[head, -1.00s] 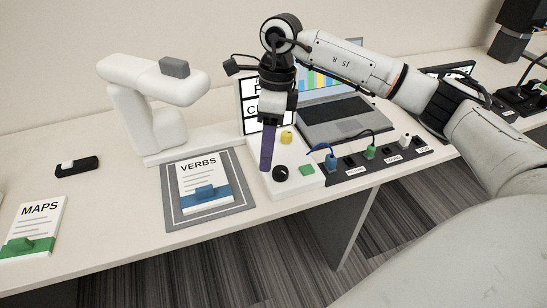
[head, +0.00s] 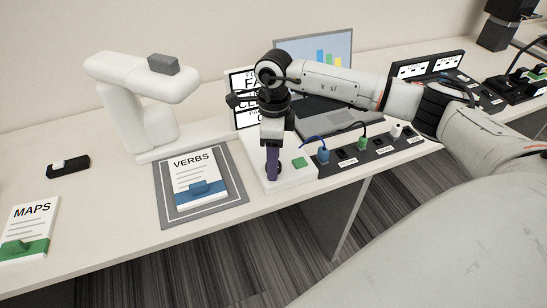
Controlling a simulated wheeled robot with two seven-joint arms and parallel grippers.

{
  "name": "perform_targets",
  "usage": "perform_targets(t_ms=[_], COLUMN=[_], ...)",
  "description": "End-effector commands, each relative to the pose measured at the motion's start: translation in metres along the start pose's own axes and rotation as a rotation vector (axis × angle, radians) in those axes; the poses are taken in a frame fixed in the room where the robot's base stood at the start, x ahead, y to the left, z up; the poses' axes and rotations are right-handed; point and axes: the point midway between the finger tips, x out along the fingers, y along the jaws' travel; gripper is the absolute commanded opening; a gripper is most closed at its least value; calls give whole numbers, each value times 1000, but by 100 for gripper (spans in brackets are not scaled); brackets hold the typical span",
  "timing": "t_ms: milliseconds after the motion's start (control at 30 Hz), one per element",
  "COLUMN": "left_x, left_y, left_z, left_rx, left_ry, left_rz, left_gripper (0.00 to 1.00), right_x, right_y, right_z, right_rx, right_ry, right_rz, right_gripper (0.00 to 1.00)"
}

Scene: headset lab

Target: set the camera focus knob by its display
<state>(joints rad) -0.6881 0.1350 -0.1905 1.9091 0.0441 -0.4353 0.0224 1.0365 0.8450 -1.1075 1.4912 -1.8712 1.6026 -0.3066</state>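The black focus knob (head: 280,170) sits on the white control box (head: 299,177); my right gripper's fingers hide most of it. My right gripper (head: 272,175) points straight down with its purple fingers at the knob. From this side I cannot tell whether the fingers are apart or closed on it. The display (head: 239,84) with rows of black letters stands behind the box, partly covered by my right arm. A green button (head: 299,163) shows on the box to the right of the fingers. My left gripper is not in view.
The white document camera (head: 142,105) stands left of the display. The VERBS booklet (head: 191,174) lies on a grey mat (head: 230,195) beside the box. A strip with plugs (head: 352,161) and a laptop (head: 330,115) are to the right. The MAPS booklet (head: 28,229) lies far left.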

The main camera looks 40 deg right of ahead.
Motion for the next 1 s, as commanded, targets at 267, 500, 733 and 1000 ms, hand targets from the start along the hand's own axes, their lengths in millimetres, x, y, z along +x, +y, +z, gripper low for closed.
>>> perform_targets(t_ms=[267, 500, 733, 1000], left_x=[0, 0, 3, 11], left_y=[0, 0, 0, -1], left_z=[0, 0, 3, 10], left_rx=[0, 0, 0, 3], left_ry=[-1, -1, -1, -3], left_rz=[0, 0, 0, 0], left_gripper=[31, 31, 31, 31], right_x=[0, 0, 1, 2], right_y=[0, 0, 0, 0], right_z=[0, 0, 0, 1], right_rx=[-1, -2, -40, -202], right_ry=[0, 0, 2, 9], right_rz=[0, 1, 1, 0], right_gripper=[35, 9, 9, 9])
